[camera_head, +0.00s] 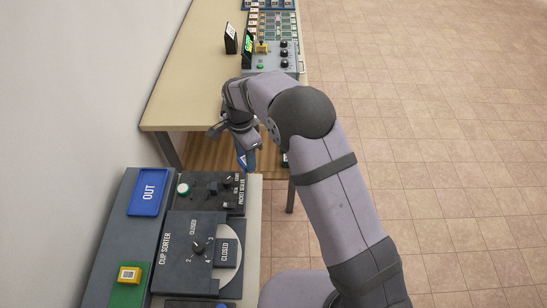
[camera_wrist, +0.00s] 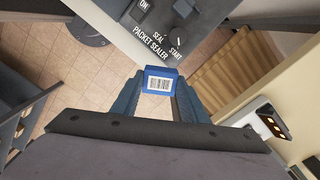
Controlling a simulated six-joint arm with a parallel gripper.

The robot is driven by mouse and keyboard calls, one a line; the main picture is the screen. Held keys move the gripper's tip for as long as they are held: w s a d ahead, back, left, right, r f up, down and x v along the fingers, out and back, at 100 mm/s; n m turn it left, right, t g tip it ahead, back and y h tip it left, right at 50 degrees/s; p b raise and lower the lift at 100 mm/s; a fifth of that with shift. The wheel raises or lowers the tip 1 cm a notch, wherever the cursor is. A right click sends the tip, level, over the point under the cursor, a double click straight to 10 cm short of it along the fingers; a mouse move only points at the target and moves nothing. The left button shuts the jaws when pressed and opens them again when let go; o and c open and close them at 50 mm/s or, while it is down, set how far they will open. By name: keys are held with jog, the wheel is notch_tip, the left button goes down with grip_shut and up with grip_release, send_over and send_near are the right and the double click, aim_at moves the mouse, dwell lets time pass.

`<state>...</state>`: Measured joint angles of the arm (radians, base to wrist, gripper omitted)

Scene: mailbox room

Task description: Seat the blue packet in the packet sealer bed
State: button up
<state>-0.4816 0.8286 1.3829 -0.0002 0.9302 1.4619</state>
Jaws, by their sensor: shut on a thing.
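The blue packet (camera_wrist: 159,84) has a white barcode label and is held between the two fingers of my gripper (camera_wrist: 158,96) in the wrist view. In the head view my gripper (camera_head: 241,150) points down beside the far end of the packet sealer, with the blue packet (camera_head: 247,160) at its fingertips. The packet sealer (camera_head: 212,193) is a dark panel with a green button, knobs and a switch. Its panel, with ON, SEAL and START labels, also shows at the top of the wrist view (camera_wrist: 172,22). The packet is apart from the panel, over the gap. I cannot clearly make out the bed.
A beige table (camera_head: 195,80) with a control panel (camera_head: 270,55) is beyond the gap. A wall bounds the left.

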aim_at(200, 191)
jog(key=s+a+m, duration=0.1)
jog(key=a+m, duration=0.1)
jog(key=a, duration=0.3)
jog(key=s+a+f+m, duration=0.1)
jog(key=s+a+m, duration=0.1)
jog(key=a, duration=0.3)
jog(key=s+a+f+m, duration=0.1)
jog(key=a+m, duration=0.1)
jog(key=a, duration=0.3)
jog(key=shift+s+a+f+m, duration=0.2)
jog(key=shift+a+f+m, duration=0.1)
jog(key=shift+m, duration=0.1)
jog(key=shift+f, duration=0.1)
jog(key=shift+f+b, duration=1.4)
jog(key=shift+f, duration=0.55)
jog(key=shift+f, duration=0.2)
jog(key=shift+f+b, duration=0.35)
jog(key=shift+b, duration=0.05)
jog(key=shift+f+b, duration=0.3)
jog(key=shift+f, duration=0.15)
